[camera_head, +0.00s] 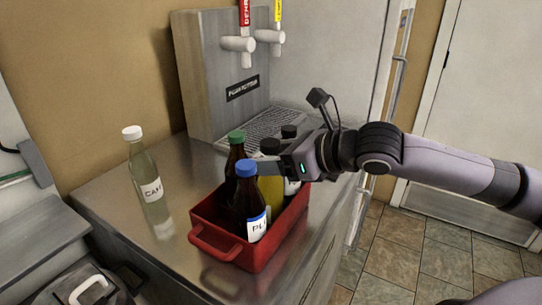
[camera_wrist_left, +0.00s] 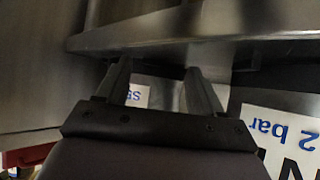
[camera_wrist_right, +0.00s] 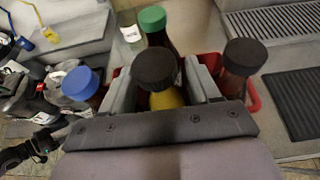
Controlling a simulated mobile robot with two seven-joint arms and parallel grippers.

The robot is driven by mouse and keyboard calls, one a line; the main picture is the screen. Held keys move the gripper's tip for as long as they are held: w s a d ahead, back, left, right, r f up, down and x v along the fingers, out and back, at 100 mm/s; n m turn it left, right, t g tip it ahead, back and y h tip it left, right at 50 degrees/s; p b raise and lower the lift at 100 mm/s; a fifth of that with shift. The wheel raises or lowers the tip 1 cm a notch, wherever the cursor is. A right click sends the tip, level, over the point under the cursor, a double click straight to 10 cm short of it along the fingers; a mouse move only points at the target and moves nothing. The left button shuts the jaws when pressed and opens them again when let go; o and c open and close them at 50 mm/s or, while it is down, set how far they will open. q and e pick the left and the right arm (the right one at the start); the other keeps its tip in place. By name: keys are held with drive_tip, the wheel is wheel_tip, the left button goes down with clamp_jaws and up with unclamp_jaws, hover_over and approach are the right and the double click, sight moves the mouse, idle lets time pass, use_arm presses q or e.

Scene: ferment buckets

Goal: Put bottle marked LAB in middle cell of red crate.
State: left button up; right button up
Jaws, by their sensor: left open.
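The red crate (camera_head: 207,239) stands on the steel counter. It holds a blue-capped dark bottle (camera_head: 247,196), a green-capped dark bottle (camera_head: 235,150), a black-capped bottle with yellow contents (camera_wrist_right: 158,70) and another black-capped bottle (camera_wrist_right: 243,60). My right gripper (camera_head: 268,165) is over the crate, with its fingers on either side of the yellow bottle; whether they press on it I cannot tell. No label reading LAB is legible. The bottles and gripper hide the middle cell. My left gripper (camera_wrist_left: 160,72) is open and empty, away from the crate.
A clear white-capped bottle (camera_head: 145,180), its label starting "CA", stands left of the crate. A steel tap unit (camera_head: 225,80) with a drip grate (camera_head: 252,130) is behind. Bare counter (camera_head: 105,192) lies at the left. A large "2 bar" label (camera_wrist_left: 275,125) is near my left gripper.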

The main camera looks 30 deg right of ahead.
drive_tip(key=shift+r, duration=0.1)
use_arm(q)
drive_tip(key=shift+r, duration=0.25)
use_arm(e)
drive_tip(key=shift+s+d+r, duration=0.25)
drive_tip(key=shift+s+d, duration=0.1)
drive_tip(key=shift+s, duration=0.05)
use_arm(q)
drive_tip(key=shift+r+p, duration=0.7)
drive_tip(key=shift+p, duration=0.2)
drive_tip(key=shift+r+p, duration=0.3)
drive_tip(key=shift+p, duration=0.05)
use_arm(e)
drive_tip(key=v, duration=1)
drive_tip(key=shift+s, duration=0.45)
drive_tip(key=shift+d+r, duration=0.1)
use_arm(q)
drive_tip(key=shift+s, duration=0.1)
